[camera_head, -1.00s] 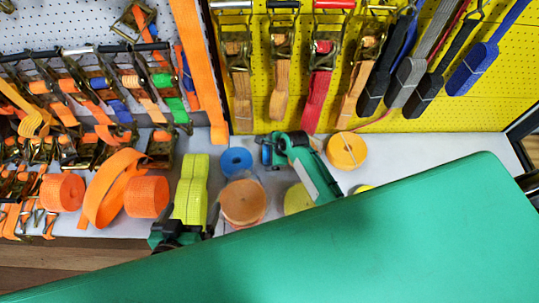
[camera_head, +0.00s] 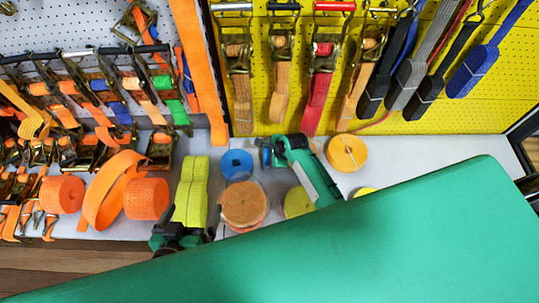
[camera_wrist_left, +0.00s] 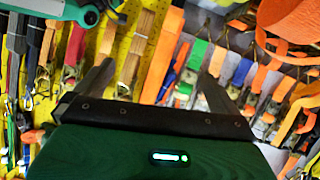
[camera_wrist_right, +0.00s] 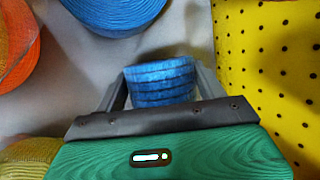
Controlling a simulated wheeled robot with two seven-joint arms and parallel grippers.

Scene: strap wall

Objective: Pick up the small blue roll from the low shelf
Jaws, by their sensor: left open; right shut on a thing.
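My right gripper (camera_head: 267,152) is over the grey low shelf (camera_head: 392,150), close to the right of a wider blue roll (camera_head: 236,164). In the right wrist view its fingers stand on both sides of the small blue roll (camera_wrist_right: 160,82) and are shut on it. The wider blue roll (camera_wrist_right: 115,12) lies ahead of it, apart from it. Whether the small roll is clear of the shelf I cannot tell. My left gripper (camera_head: 178,232) is by the shelf's front edge, below yellow-green webbing. In the left wrist view it is open and empty.
A tan roll (camera_head: 243,203) lies in front of the wider blue roll. An orange-yellow roll (camera_head: 346,151) lies to the right, orange rolls (camera_head: 62,193) to the left. Ratchet straps hang on the yellow pegboard (camera_head: 420,125) and the white pegboard behind.

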